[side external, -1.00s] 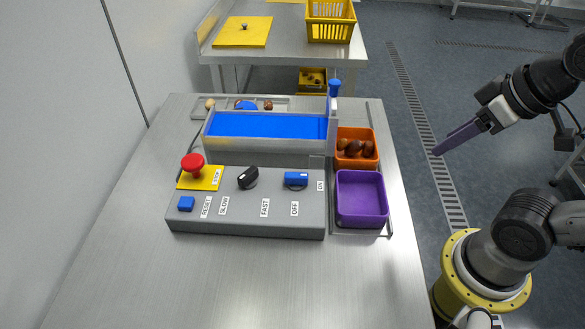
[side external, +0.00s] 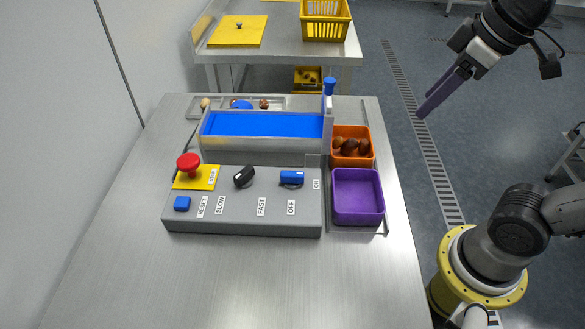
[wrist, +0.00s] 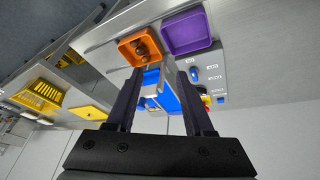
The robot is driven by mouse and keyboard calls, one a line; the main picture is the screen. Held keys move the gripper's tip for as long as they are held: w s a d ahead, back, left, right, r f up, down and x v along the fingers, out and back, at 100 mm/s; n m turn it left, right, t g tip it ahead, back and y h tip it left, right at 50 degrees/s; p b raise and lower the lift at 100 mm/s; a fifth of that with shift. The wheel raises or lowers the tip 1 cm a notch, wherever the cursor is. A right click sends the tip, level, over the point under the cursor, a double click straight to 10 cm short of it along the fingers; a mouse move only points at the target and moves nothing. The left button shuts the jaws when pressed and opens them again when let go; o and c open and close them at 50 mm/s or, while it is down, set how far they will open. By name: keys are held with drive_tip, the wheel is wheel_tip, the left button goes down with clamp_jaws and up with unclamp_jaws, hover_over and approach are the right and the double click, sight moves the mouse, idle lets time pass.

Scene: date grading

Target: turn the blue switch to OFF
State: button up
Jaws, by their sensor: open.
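The blue switch (side external: 291,178) sits on the top of the grey control box (side external: 245,222), at its right part. Its handle lies sideways, with the ON label (side external: 317,184) to its right and the OFF label (side external: 291,207) below it. The handle lies along the line towards ON. My gripper (side external: 422,112) is open and empty, raised to the right of the table and well apart from the switch. In the wrist view the open fingers (wrist: 160,70) frame part of the blue belt, and the switch (wrist: 194,73) shows small, just right of the right finger.
A black knob (side external: 244,177), a red stop button (side external: 188,161) and a blue button (side external: 182,204) share the box. Behind is a blue belt (side external: 262,124) with an upright blue-topped post (side external: 329,88). An orange bin (side external: 352,147) and empty purple bin (side external: 358,197) stand right. The front table is clear.

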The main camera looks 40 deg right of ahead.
drive_tip(key=w+a+r+n+g, duration=0.1)
drive_tip(key=w+a+r+n, duration=0.15)
drive_tip(key=w, duration=0.25)
drive_tip(key=n+g, duration=0.4)
hover_over(292, 173)
wheel_tip(292, 173, down, 8)
drive_tip(key=shift+m, duration=0.25)
wheel_tip(292, 173, down, 13)
clamp_jaws()
